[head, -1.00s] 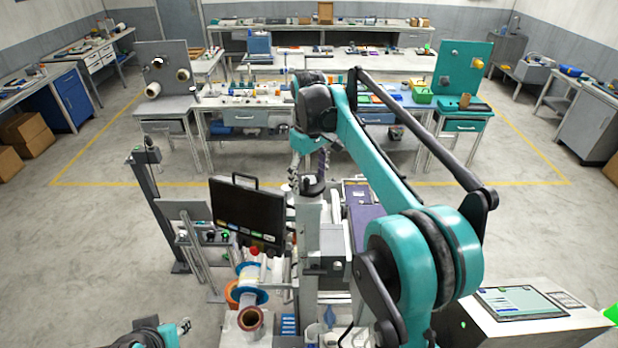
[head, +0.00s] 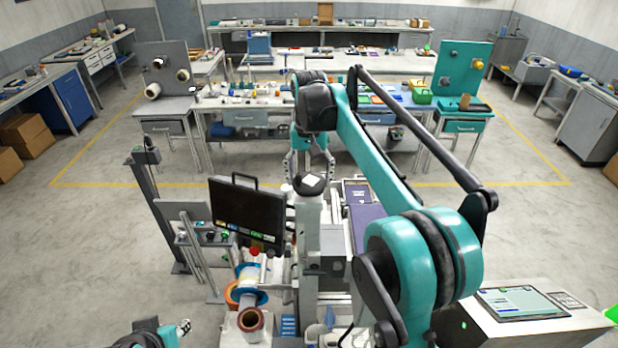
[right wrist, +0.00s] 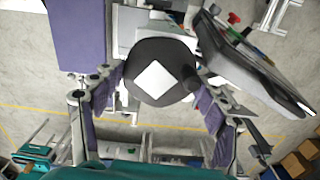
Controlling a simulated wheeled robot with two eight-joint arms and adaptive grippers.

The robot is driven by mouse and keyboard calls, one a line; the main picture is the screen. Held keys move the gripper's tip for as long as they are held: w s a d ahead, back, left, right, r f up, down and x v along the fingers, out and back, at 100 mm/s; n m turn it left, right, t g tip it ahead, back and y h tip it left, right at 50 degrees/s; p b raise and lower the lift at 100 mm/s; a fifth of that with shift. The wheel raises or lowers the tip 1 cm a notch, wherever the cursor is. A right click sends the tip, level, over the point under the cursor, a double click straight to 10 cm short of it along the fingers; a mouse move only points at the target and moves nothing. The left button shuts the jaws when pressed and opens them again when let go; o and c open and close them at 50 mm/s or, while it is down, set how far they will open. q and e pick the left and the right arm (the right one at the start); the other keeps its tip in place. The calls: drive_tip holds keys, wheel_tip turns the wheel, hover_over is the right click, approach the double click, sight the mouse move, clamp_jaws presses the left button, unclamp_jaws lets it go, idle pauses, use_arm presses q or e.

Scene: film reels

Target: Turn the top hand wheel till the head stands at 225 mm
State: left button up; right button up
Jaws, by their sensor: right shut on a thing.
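The top hand wheel (head: 303,189) is a dark round knob with a white square on top, on the grey machine column in the head view. It fills the middle of the right wrist view (right wrist: 140,90). My right gripper (head: 309,170) reaches down over it. I cannot read a head position.
A dark display panel (head: 246,210) stands just left of the wheel; its edge is close in the right wrist view (right wrist: 250,72). Film reels (head: 250,322) sit low in front of the machine. A console with a screen (head: 520,302) stands at right. Workbenches line the back.

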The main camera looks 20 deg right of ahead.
sight(309, 181)
drive_tip(key=m, duration=0.4)
drive_tip(key=shift+m, duration=2)
drive_tip(key=o, duration=1.2)
drive_tip(key=shift+c, duration=0.2)
drive_tip(key=shift+a, duration=0.1)
drive_tip(key=shift+r, duration=0.1)
wheel_tip(309, 181, up, 12)
